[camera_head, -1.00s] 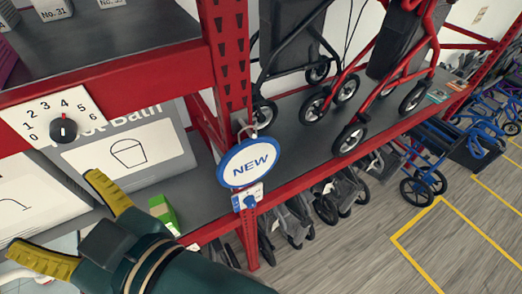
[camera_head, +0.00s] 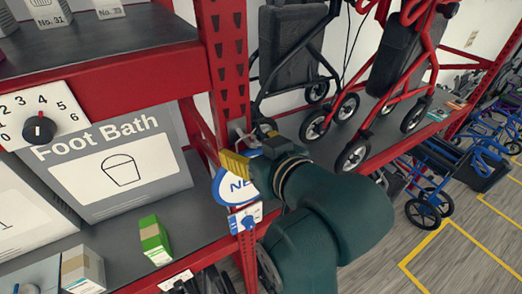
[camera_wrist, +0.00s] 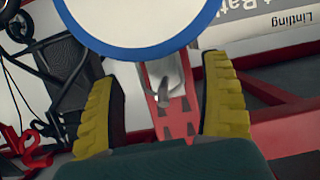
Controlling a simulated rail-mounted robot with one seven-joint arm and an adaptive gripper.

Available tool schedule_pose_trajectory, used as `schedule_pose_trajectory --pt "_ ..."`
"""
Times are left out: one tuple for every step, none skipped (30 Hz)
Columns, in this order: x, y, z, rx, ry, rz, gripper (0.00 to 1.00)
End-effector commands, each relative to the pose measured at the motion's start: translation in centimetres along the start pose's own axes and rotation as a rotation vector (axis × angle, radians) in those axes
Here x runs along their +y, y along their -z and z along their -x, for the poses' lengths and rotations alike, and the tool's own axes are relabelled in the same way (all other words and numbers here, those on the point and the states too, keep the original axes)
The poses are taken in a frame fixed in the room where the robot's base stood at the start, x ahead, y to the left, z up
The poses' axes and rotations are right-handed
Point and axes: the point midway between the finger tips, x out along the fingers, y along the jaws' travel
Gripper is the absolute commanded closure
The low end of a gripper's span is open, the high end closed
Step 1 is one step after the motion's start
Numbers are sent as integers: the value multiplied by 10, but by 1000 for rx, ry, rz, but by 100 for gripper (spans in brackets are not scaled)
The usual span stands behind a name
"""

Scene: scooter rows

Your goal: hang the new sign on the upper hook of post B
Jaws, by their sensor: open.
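A metal hook (camera_head: 238,136) shows on the post just above the sign. My gripper (camera_head: 249,152) is open at the sign's upper part and hides its right side. In the wrist view the sign's white face (camera_wrist: 140,18) fills the top, near the fingertips. The hook (camera_wrist: 163,93) and the red post (camera_wrist: 176,122) show between the two yellow fingers. I cannot tell whether a finger touches the sign.
Left are a Foot Bath box (camera_head: 115,165), a green box (camera_head: 154,240) and a dial (camera_head: 38,130). Walkers (camera_head: 390,60) stand on the shelf to the right.

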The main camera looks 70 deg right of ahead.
Motion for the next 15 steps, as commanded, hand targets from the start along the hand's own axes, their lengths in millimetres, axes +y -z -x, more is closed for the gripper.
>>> schedule_pose_trajectory --pt "0 2 -6 -2 0 0 21" --pt "0 2 -10 0 0 0 21" --pt "0 2 -14 0 0 0 21" --pt "0 1 -16 0 0 0 21" --pt "0 1 -17 1 0 0 21" --pt "0 1 -19 1 0 0 21" --pt "0 1 -19 2 0 0 21" --pt "0 1 -19 2 0 0 21" --pt "0 0 -20 2 0 0 21" --pt "0 0 -19 2 0 0 21" --pt "0 0 -19 2 0 0 21" --pt "0 0 -19 2 0 0 21" --pt "0 0 -19 2 0 0 21" --pt "0 0 -19 2 0 0 26" --pt "0 0 -19 2 0 0 34"
